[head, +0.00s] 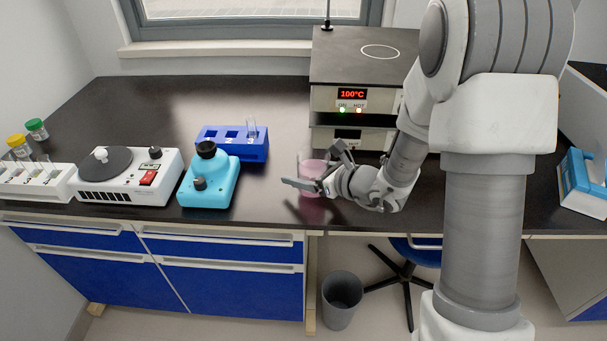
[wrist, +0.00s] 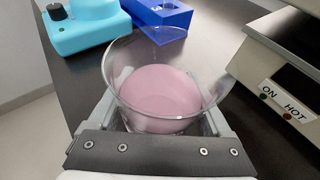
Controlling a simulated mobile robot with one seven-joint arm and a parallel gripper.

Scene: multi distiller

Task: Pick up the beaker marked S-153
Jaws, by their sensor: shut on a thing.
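A clear glass beaker (wrist: 160,95) with pink liquid stands upright between the fingers of my gripper (wrist: 165,105) in the wrist view. The fingers are shut on its two sides. In the head view the beaker (head: 312,171) is on or just above the dark bench near its front edge, and my gripper (head: 318,178) reaches it from the right. I cannot tell whether its base touches the bench. No S-153 marking is readable in either view.
A hotplate (head: 352,98) showing 100°C stands behind the gripper. Left of the beaker are a blue tube rack (head: 250,150), a cyan shaker (head: 210,182), a white stirrer (head: 125,185) and a white vial rack (head: 38,186). The back left of the bench (head: 190,105) is clear.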

